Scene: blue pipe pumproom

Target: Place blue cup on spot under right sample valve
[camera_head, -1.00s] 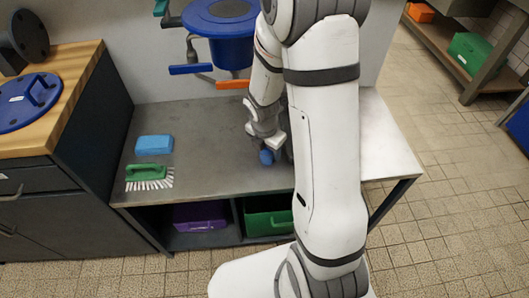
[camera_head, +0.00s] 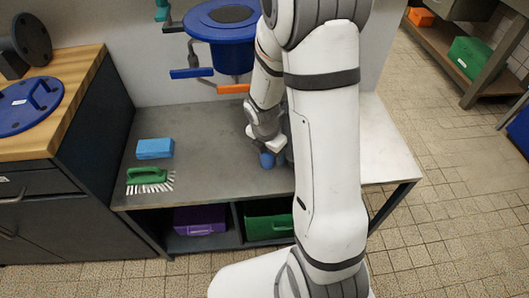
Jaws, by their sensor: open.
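The blue cup (camera_head: 267,160) is small and stands on the grey metal bench (camera_head: 215,165), partly hidden by my gripper. My gripper (camera_head: 270,147) is just above and at the cup, pointing down and open. My arm hides its right side, so I cannot tell whether the fingers touch the cup. A blue vessel (camera_head: 226,50) hangs above the bench, with a blue lever (camera_head: 191,73) at its left and an orange lever (camera_head: 233,89) at its lower right. The spot under the right sample valve is not visible behind my arm.
A blue sponge (camera_head: 155,148) and a green brush (camera_head: 147,177) lie on the bench's left. A wooden-topped cabinet (camera_head: 75,85) stands at far left. Purple (camera_head: 200,219) and green (camera_head: 268,222) crates sit on the shelf below. The bench between brush and cup is clear.

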